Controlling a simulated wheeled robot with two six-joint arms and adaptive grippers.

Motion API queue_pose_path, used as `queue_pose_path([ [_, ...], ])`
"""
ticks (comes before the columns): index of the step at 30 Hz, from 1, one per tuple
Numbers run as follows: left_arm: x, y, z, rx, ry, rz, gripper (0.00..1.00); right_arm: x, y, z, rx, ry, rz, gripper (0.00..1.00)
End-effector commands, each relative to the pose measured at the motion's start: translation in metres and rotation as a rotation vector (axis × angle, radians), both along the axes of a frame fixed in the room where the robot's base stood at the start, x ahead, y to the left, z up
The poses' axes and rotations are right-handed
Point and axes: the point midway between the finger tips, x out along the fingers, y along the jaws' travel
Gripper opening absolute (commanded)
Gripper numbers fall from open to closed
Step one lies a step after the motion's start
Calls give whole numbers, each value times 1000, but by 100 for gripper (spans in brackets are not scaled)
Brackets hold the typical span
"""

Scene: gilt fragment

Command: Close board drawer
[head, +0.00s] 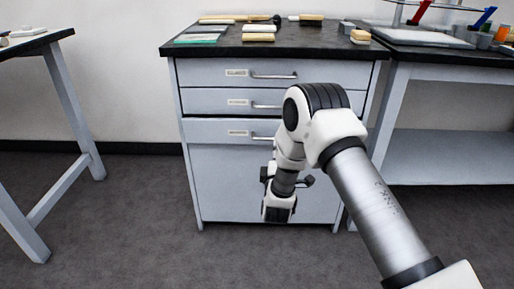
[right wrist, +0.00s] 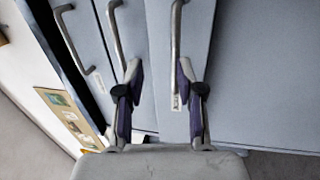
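A grey cabinet (head: 210,170) has three stacked drawers with bar handles and small labels too small to read. The lowest drawer (head: 212,131) stands out a little past the fronts above it, so it looks slightly open. In the right wrist view its front (right wrist: 205,45) also juts out, with its handle (right wrist: 177,35) running down near the right finger. The upper two drawers look shut. My right gripper (right wrist: 159,72) is open and empty, its fingers apart in front of the drawer fronts; contact cannot be told. In the head view my right arm partly hides the drawers. My left gripper is not in view.
The dark cabinet top (head: 300,45) holds several boards and blocks. A bench (head: 450,72) with a rack stands close at the right, and another table (head: 35,38) stands at the left. The floor (head: 130,215) left of the cabinet is clear.

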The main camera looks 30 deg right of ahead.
Motion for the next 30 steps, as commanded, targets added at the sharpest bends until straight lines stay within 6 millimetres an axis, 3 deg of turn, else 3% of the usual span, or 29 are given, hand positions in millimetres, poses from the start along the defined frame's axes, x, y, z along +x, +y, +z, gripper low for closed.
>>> queue_pose_path([
  [1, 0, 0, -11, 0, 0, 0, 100, 2, 9, -16, -7, 10, 16, 37],
  [4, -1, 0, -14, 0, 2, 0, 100, 4, 14, -23, -11, 20, 29, 37],
  [8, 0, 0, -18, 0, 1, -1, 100, 14, 6, -21, -8, 18, 27, 37],
  [18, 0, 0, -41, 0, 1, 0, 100, 63, -23, -10, -9, 20, 30, 37],
  [26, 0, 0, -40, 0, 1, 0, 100, 68, -26, -7, -10, 22, 31, 37],
  [27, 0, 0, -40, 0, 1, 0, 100, 68, -26, -7, -10, 22, 31, 34],
  [30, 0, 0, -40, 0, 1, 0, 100, 68, -26, -7, -10, 22, 31, 0],
])
